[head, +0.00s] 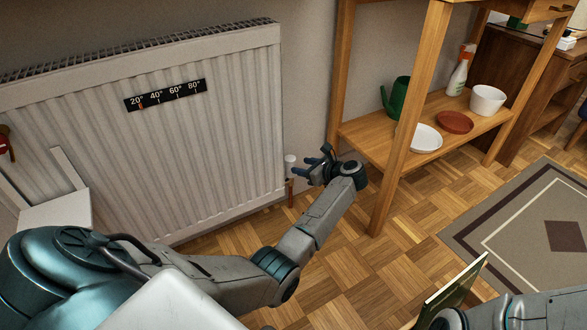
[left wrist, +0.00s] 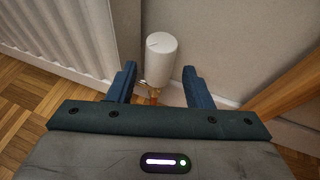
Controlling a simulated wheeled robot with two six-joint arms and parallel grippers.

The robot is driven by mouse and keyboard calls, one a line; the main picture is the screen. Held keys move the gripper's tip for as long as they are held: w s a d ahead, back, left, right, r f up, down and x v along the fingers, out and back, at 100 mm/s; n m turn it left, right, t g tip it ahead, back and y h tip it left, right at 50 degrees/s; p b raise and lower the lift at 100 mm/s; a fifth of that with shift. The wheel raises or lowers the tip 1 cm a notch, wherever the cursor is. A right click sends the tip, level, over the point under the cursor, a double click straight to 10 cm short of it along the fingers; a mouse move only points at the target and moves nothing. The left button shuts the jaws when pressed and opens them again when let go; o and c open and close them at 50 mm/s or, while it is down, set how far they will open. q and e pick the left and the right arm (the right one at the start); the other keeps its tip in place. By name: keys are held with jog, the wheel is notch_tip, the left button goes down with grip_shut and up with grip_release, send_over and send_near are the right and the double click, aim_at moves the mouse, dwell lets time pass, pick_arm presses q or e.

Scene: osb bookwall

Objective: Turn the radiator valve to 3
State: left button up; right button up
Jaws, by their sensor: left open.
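The radiator valve (head: 290,164) is a small white knob on a copper-coloured stem at the lower right corner of the white radiator (head: 215,115). In the left wrist view the valve knob (left wrist: 161,58) stands upright with a dark mark on its top; I cannot read any number. My left gripper (head: 318,163) is open just right of the knob in the head view. In the left wrist view its blue fingers (left wrist: 160,86) are spread, one to each side of the lower knob and stem, with gaps visible.
A black temperature strip (head: 166,95) is on the radiator. A wooden shelf (head: 366,139) stands right of the valve, with a green watering can (head: 397,98), plates, a white pot (head: 487,99) and a spray bottle (head: 457,78). A patterned rug (head: 500,227) lies on the parquet.

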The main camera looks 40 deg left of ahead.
aim_at(295, 164)
pick_arm(q)
jog(key=b+x, duration=0.1)
jog(key=x, duration=0.3)
jog(key=shift+a+f, duration=0.1)
jog(key=shift+f, duration=0.1)
jog(key=shift+w+a+f+b, duration=0.1)
jog(key=shift+a+b, duration=0.3)
jog(key=shift+a, duration=0.1)
